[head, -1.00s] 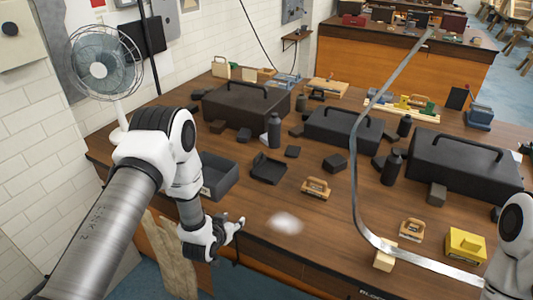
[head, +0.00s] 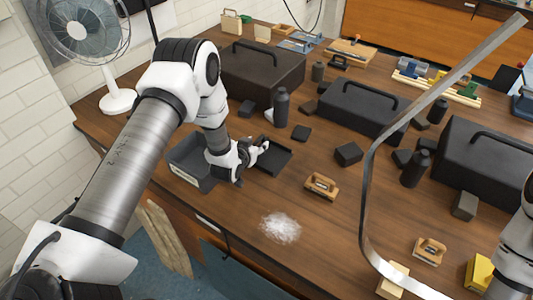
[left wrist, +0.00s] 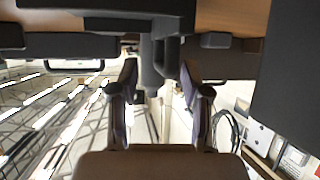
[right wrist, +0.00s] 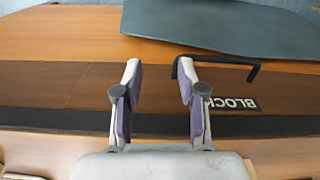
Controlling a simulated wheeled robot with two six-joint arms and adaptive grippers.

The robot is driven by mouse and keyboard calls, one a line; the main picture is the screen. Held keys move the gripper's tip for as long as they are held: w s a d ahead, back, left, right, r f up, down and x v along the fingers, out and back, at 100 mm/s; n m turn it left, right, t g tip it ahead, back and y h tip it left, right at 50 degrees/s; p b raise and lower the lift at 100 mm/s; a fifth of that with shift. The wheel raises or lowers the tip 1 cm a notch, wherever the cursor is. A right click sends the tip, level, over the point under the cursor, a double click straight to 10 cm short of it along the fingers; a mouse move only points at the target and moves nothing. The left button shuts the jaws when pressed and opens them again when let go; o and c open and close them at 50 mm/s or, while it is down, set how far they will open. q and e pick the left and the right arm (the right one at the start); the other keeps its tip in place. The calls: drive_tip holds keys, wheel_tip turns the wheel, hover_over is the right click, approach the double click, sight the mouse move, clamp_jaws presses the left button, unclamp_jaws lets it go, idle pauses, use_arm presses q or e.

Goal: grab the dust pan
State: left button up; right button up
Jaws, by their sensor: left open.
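The dust pan appears to be the flat dark tray (head: 278,158) on the wooden table in the head view, right of an open dark bin. My left gripper (head: 264,146) is over its left part and hides some of it. In the left wrist view a dark, handle-like bar (left wrist: 152,62) stands between the open left fingers (left wrist: 160,98); I cannot tell if they touch it. My right gripper (right wrist: 160,82) is open and empty in the right wrist view, near the table's front edge. In the head view only part of my right arm shows.
The open dark bin (head: 187,170) stands just left of the pan. A dark bottle (head: 281,108) and large toolbox (head: 258,80) are behind. A white dust pile (head: 281,226) and wooden-handled tool (head: 321,186) lie in front. A curved metal strip (head: 366,205) rises at right.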

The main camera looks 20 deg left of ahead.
sight(261, 139)
use_arm(q)
drive_tip(key=b+x, duration=0.2)
drive_tip(key=x, duration=0.3)
drive_tip(key=shift+s+f, duration=0.1)
drive_tip(key=shift+f, duration=0.05)
clamp_jaws()
